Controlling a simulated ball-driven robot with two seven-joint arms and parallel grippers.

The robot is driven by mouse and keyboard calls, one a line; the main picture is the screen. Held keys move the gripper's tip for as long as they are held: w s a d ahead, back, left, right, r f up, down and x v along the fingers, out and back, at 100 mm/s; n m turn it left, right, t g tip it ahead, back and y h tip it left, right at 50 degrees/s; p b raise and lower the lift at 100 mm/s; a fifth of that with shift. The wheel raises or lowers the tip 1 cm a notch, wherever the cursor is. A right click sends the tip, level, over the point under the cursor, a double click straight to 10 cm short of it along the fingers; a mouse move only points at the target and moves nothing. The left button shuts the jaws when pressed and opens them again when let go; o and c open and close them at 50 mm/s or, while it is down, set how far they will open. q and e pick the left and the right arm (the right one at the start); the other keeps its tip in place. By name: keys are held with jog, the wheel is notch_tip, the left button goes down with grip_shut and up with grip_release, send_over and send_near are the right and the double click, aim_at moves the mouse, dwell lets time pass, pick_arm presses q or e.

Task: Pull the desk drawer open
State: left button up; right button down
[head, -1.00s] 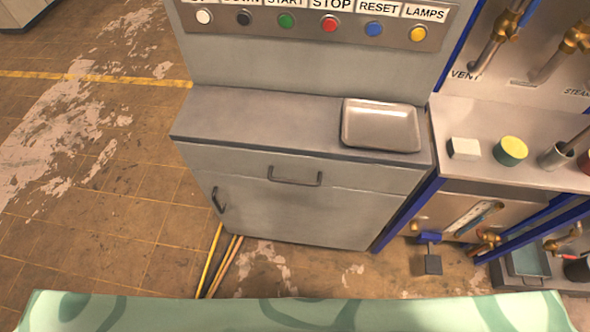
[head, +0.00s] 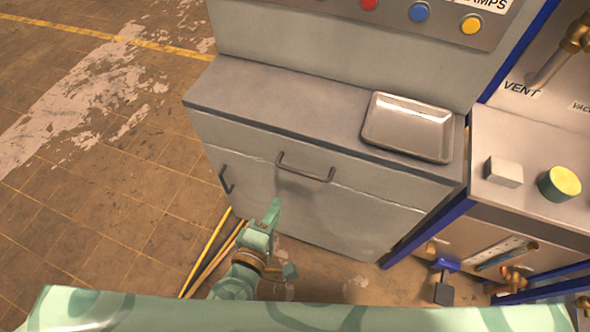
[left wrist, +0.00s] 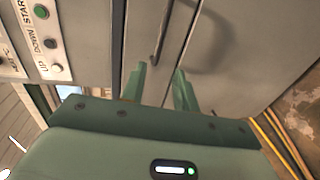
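The desk drawer (head: 365,194) is the upper front panel of the grey cabinet and sits shut, flush with the front. Its dark bar handle (head: 305,172) is in the middle of the head view. My left gripper (head: 275,208) is below and slightly left of the handle, apart from it. In the left wrist view, the two green fingers (left wrist: 159,80) are spread with nothing between them, and the handle (left wrist: 159,40) lies ahead of the gap. My right gripper is not in view.
A metal tray (head: 408,127) lies on the desk top. A cabinet door with a side handle (head: 226,180) is below the drawer. Yellow and tan rods (head: 208,252) lie on the floor at left. A blue-framed bench (head: 535,205) stands at right.

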aim_at(296, 170)
pick_arm(q)
jog(key=b+x, duration=0.2)
jog(key=x, duration=1.2)
jog(key=shift+w+d+b, duration=0.1)
jog(key=shift+d+b, duration=0.05)
jog(key=shift+b, duration=0.2)
grip_shut()
